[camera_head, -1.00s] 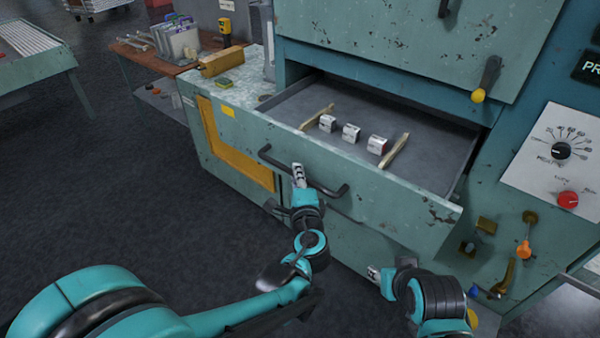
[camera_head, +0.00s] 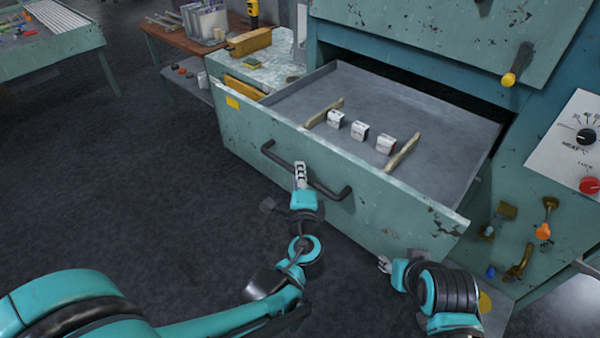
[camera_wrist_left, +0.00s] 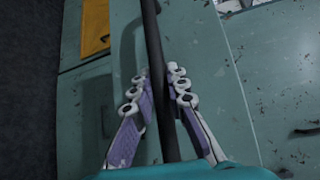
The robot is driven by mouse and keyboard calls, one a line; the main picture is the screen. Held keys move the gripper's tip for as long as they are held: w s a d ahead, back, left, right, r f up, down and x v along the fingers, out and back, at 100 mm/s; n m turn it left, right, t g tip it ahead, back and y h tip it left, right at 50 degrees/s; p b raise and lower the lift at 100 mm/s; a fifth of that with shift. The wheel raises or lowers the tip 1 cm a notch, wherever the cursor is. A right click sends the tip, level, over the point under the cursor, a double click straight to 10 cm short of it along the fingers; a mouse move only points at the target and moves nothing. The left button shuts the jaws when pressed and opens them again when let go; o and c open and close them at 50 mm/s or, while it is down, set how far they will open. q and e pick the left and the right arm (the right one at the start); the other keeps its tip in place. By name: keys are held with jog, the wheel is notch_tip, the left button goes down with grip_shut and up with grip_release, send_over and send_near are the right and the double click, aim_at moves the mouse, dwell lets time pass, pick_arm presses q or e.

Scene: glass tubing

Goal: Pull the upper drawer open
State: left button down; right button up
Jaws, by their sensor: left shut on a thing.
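The upper drawer (camera_head: 235,130) is a green, chipped metal drawer and stands well out from the cabinet. Its dark bar handle (camera_head: 330,191) runs across the front. My left gripper (camera_head: 300,172) is shut on the handle, left of its middle. In the left wrist view the handle bar (camera_wrist_left: 154,50) passes between the two fingers of the left gripper (camera_wrist_left: 160,90). Inside the drawer lie three small white blocks (camera_head: 359,131) between two wooden strips (camera_head: 403,152). My right gripper (camera_head: 384,265) is low in front of the drawer's right part, apart from it; its jaws are too small to read.
Right of the drawer are an orange-tipped lever (camera_head: 543,230), brass fittings and a panel with a red knob (camera_head: 590,186). A yellow-tipped lever (camera_head: 509,78) hangs above. A wooden bench (camera_head: 180,45) stands back left. The floor at left is clear.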

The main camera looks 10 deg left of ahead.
pick_arm(q)
jog(key=c, duration=1.5)
grip_release()
jog(key=v, duration=1.2)
